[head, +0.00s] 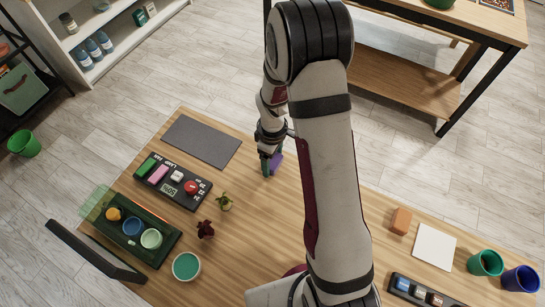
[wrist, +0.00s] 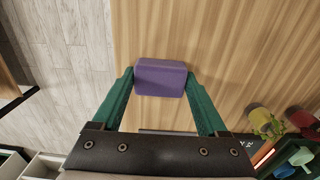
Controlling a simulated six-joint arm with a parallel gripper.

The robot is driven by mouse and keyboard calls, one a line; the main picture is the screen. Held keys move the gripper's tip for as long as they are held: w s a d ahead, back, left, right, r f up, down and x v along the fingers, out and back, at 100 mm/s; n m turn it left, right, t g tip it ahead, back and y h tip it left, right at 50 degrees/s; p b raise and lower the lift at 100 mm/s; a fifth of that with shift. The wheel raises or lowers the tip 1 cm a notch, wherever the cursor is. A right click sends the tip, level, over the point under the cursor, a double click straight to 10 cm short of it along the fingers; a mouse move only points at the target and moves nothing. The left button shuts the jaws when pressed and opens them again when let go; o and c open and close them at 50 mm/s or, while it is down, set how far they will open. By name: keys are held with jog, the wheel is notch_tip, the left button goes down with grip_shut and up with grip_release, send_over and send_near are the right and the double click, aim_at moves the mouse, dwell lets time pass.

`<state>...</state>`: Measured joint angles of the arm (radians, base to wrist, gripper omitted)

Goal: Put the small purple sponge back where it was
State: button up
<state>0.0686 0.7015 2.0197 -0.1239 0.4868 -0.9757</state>
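The small purple sponge (head: 277,162) is at my gripper (head: 269,166), near the far edge of the wooden table. In the wrist view the purple sponge (wrist: 161,78) sits between the green fingertips of my gripper (wrist: 160,76). Both fingertips appear to press on its sides, so the gripper looks shut on it. The table surface lies behind the sponge; I cannot tell whether it touches the table or hangs just above it.
A grey mat (head: 201,141) lies left of the gripper, beyond a dark button panel (head: 172,187). An orange block (head: 401,221) and a white square (head: 434,247) lie at right. Bare wood surrounds the gripper's near side.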

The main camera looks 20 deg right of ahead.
jog(key=o, duration=0.3)
notch_tip(320, 180, up, 12)
jog(key=s+a+r+m, duration=0.2)
jog(key=s+r+m, duration=0.1)
jog(key=s+m, duration=0.2)
jog(key=s+a+r+m+y, duration=0.1)
jog(key=s+a+r+m, duration=0.1)
jog(key=s, duration=0.8)
jog(key=s+a+r+m, duration=0.2)
jog(key=s+r+m, duration=0.2)
jog(key=s+m, duration=0.3)
jog(key=shift+s+r+m+y, duration=0.3)
jog(key=shift+s+r+y, duration=0.05)
jog(key=shift+s+y, duration=0.1)
